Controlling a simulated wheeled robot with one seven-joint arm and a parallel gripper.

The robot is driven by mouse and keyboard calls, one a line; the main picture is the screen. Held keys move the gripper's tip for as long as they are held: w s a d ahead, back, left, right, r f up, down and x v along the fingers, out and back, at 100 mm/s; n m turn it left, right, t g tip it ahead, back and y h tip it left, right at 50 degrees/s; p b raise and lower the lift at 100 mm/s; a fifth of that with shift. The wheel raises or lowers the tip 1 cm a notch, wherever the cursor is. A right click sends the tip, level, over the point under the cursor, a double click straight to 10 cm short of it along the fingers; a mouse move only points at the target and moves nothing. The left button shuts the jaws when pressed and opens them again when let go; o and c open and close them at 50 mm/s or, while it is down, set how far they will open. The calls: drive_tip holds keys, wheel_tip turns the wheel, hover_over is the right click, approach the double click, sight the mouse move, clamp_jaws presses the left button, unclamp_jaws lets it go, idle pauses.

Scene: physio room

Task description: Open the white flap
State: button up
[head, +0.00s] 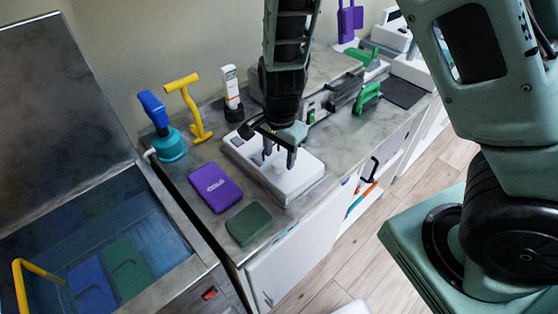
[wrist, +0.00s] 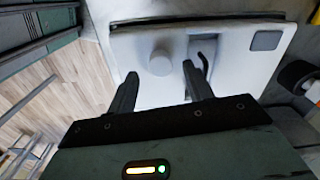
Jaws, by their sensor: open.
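A low white box on the counter has a flat white top that looks like the white flap (head: 304,171); the flap also fills much of the wrist view (wrist: 218,45). A round white knob (wrist: 160,63) stands on it. The flap appears to lie flat and closed. My gripper (head: 279,160) points down over it, open and empty. In the wrist view my gripper (wrist: 160,72) has a fingertip on either side of the knob's near edge. I cannot tell whether the fingers touch the flap.
A purple case (head: 215,187) and a dark green pad (head: 249,223) lie left of the box. Behind them stand a teal bottle with a blue top (head: 170,148), a yellow tool (head: 196,112) and a white tube (head: 231,90). Green-handled gear (head: 367,98) stands right.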

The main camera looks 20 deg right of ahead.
drive_tip(key=shift+f, duration=1.3)
clamp_jaws()
